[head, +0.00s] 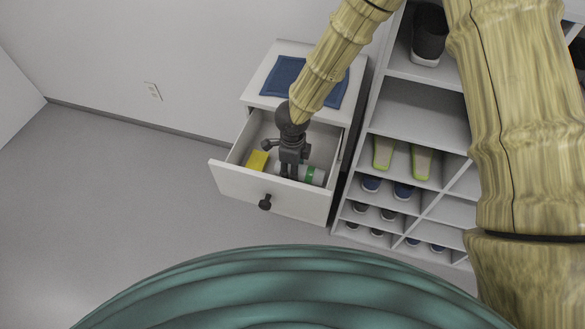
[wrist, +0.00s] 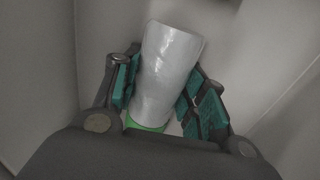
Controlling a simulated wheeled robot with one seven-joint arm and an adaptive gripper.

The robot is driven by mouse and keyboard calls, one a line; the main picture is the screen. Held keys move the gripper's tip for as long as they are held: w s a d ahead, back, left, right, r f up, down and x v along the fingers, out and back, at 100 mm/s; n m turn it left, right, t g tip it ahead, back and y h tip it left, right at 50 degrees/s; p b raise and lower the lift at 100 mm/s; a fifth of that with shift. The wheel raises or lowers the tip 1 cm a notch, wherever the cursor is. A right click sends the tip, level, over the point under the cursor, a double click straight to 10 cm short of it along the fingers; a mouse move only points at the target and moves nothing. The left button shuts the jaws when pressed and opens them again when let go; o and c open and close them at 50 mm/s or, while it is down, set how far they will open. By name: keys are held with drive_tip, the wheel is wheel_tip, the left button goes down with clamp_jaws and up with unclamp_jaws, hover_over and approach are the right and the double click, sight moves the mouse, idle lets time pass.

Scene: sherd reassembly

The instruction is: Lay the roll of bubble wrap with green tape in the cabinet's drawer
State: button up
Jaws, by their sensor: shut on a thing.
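The roll of bubble wrap (head: 318,176) is whitish with a green tape band and lies within the walls of the cabinet's open drawer (head: 231,180). It also shows in the wrist view (wrist: 168,70), with green at its lower end. My gripper (head: 290,172) reaches down into the drawer and is shut on the roll. In the wrist view its teal-padded fingers (wrist: 160,98) flank the roll on both sides. Whether the roll touches the drawer floor is unclear. Part of the roll is hidden behind my gripper. The white cabinet (head: 358,90) stands against the wall.
A yellow block (head: 257,161) lies in the drawer left of my gripper. A blue cloth (head: 285,75) lies on the cabinet top. A white shelf unit (head: 420,105) with several shoes stands close on the right. The floor at left is clear.

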drive_tip(key=shift+f, duration=0.15)
drive_tip(key=o, duration=1)
wheel_tip(320, 180, up, 12)
drive_tip(key=shift+r+p, duration=0.15)
drive_tip(key=shift+p, duration=0.2)
